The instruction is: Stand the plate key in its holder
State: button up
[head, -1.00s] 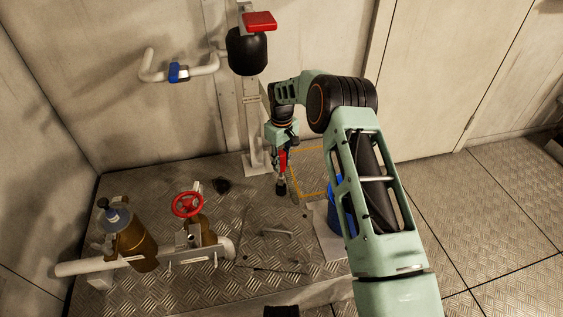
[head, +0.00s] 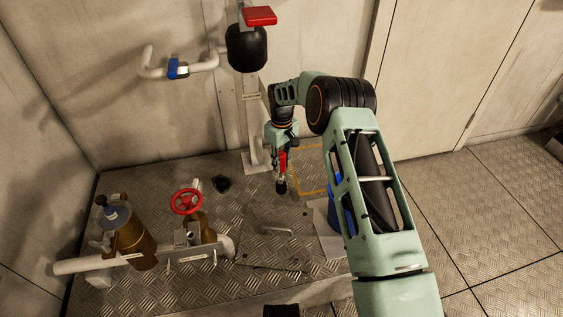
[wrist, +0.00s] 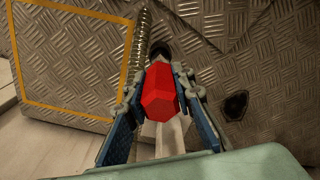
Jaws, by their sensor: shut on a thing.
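The plate key shows as a red faceted handle (wrist: 158,92) between the fingers of my gripper (wrist: 150,90). In the head view its red part (head: 283,159) hangs upright below my gripper (head: 283,142), low over the metal tread plate. My gripper is shut on it. A dark piece (head: 281,187) shows at the lower end of the key; in the wrist view a dark round shape (wrist: 160,48) shows just beyond the handle. This may be the holder, but I cannot tell whether the key is inside it. The key's lower end is hidden in the wrist view.
A grey post (head: 252,120) with a black vessel (head: 247,50) stands behind my gripper. A yellow-outlined panel (wrist: 70,60) is beside it. A red handwheel (head: 187,202) and brown cylinder (head: 133,240) stand left. A blue container (head: 336,205) is partly behind my arm.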

jog(key=shift+f+b, duration=0.4)
jog(key=shift+f, duration=1.1)
jog(key=o, duration=1)
jog(key=shift+o, duration=0.2)
notch_tip(320, 180, up, 12)
